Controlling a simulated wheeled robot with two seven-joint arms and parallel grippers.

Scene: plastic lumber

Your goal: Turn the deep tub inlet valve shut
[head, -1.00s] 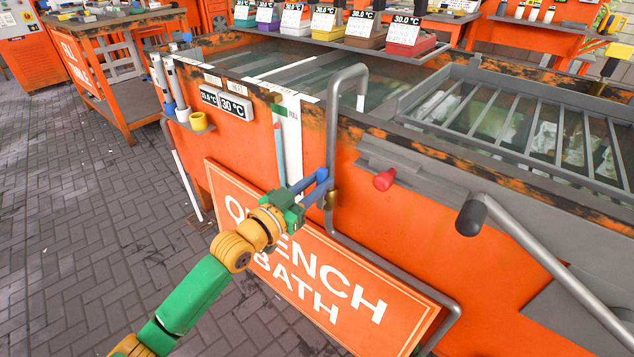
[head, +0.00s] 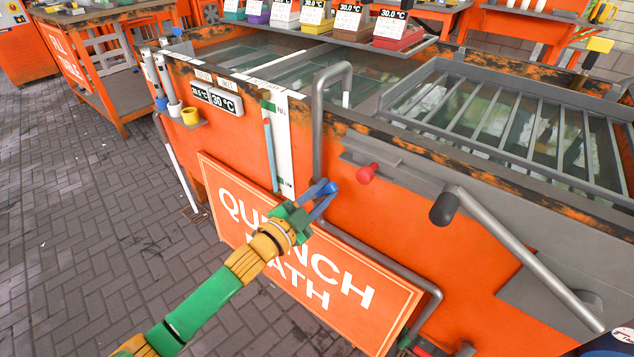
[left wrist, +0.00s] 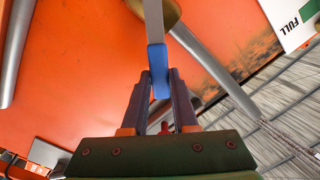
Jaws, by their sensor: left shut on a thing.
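The inlet valve shows in the left wrist view as a flat metal lever (left wrist: 153,22) with a blue grip (left wrist: 157,68), beside a brass body (left wrist: 170,14) at the top edge. My left gripper (left wrist: 159,82) is shut on the blue grip, one finger on each side. In the head view, my left gripper (head: 322,196) is in front of the grey pipe (head: 317,140) on the orange quench bath (head: 360,215). The fingers hide most of the valve there. My right gripper is not in view.
Paved floor (head: 90,230) is clear at left.

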